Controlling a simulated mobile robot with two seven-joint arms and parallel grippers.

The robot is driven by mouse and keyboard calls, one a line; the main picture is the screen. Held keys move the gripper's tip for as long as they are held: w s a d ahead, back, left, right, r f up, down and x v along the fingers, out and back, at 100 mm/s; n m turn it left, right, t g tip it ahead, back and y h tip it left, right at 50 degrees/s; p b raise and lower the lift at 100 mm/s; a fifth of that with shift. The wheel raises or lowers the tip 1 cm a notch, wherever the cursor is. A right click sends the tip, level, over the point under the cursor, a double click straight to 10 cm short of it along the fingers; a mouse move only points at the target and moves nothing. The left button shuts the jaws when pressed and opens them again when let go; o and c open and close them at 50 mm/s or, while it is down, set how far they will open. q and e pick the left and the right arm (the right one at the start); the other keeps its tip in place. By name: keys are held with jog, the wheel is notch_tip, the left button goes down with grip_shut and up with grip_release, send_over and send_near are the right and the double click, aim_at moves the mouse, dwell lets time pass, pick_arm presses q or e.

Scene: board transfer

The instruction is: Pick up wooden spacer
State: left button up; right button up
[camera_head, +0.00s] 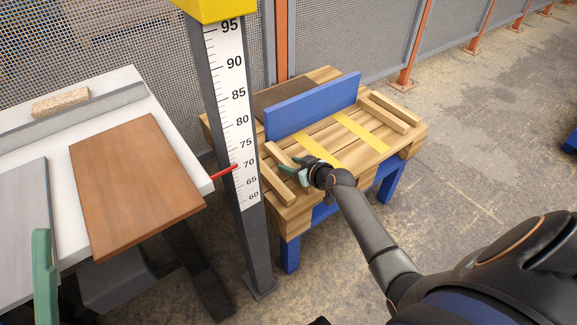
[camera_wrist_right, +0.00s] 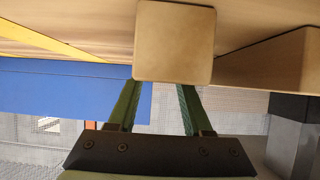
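Pale wooden spacers lie on a slatted wooden bench (camera_head: 345,155) in the head view. At the bench's left side are an upper spacer (camera_head: 278,154) and a lower one (camera_head: 276,186). My right gripper (camera_head: 301,171) is at the near end of the upper spacer, its green fingers apart. In the right wrist view a spacer's square end (camera_wrist_right: 175,42) stands over the fingertips (camera_wrist_right: 158,84) and seems to hide them; a gap shows between the fingers. I cannot tell whether they touch it. A green part at the lower left (camera_head: 43,275) looks like one finger of my left gripper.
Two more spacers (camera_head: 390,112) lie at the bench's right. A scaled post (camera_head: 236,110) with a red pointer stands close left. A white table (camera_head: 125,90) holds a brown board (camera_head: 135,185).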

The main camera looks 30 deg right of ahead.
grip_shut()
jog(key=shift+r, duration=0.15)
dwell(0.4)
